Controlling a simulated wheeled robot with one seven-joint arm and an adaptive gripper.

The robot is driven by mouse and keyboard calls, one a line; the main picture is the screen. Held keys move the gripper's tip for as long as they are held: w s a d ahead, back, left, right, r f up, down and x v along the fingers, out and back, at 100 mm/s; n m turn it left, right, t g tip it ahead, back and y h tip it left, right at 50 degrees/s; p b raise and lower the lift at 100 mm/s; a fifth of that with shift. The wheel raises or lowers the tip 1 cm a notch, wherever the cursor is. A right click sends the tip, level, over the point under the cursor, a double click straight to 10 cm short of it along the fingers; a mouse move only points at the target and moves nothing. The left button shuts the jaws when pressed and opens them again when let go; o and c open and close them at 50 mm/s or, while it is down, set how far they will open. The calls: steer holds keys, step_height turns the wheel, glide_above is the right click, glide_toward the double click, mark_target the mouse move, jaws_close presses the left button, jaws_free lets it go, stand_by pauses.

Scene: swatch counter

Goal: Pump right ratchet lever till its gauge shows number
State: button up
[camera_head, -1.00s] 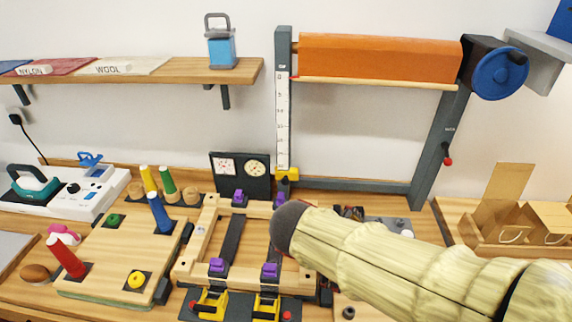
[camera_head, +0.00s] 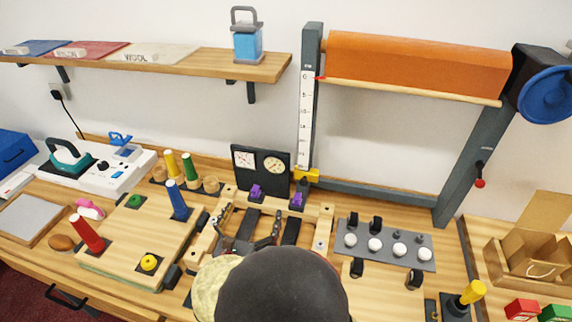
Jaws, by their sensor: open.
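A black panel holds two round gauges: the left gauge (camera_head: 243,158) has a white face and the right gauge (camera_head: 273,165) a cream face. Their needle readings are too small to tell. My forearm hides the frame's front, including the yellow ratchet levers with red knobs seen there earlier.
A peg board (camera_head: 130,240) with coloured handles stands at left. A grey plate (camera_head: 342,262) with white knobs lies at right, near a yellow-handled lever (camera_head: 472,292). A tall scale post (camera_head: 308,110) and an orange roll (camera_head: 420,65) rise behind. A shelf (camera_head: 200,66) overhangs at left.

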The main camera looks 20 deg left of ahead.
steer(key=w, duration=0.9)
steer(key=shift+w+a+b, duration=0.25)
steer(key=shift+a+b, duration=0.2)
steer(key=shift+s, duration=0.1)
